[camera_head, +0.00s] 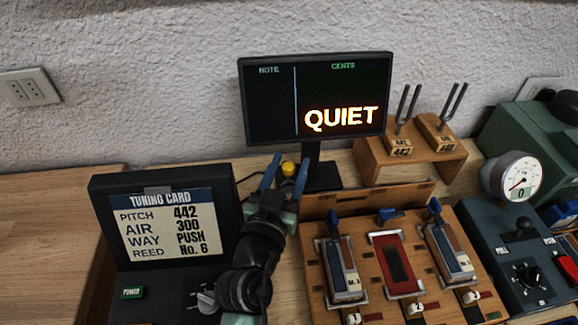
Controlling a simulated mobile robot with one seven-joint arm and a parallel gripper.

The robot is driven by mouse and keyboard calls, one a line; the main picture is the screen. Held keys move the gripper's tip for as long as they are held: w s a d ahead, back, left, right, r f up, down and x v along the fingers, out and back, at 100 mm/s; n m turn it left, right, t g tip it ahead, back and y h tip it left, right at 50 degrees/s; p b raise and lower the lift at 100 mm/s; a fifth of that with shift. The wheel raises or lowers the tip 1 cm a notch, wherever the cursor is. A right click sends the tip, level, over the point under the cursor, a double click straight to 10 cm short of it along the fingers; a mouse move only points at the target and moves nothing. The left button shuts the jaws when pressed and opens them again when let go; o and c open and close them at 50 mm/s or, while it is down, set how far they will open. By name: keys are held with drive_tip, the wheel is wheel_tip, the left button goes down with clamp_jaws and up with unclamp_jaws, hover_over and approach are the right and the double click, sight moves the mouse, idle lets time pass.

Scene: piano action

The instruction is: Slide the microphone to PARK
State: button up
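My gripper (286,172) is at the centre, its two blue fingers pointing away toward the monitor's base. The fingers stand apart, with visible room between them. A small yellow rounded knob (289,168) shows between the fingertips; it may belong to the microphone, but I cannot tell. I cannot tell its distance from the fingers, and no contact is clear. My gripper and arm hide what is below the knob. No PARK mark can be read.
A monitor (262,105) reading QUIET stands behind my gripper. A black tuning-card stand (104,218) is at left. A wooden reed bench (459,293) is at right, with tuning forks on a wooden riser (372,160) behind. A dark control box (480,245) with gauge stands far right.

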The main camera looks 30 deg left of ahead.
idle(0.3)
drive_tip(key=shift+b+v, duration=1.7)
drive_tip(key=shift+v, duration=4.8)
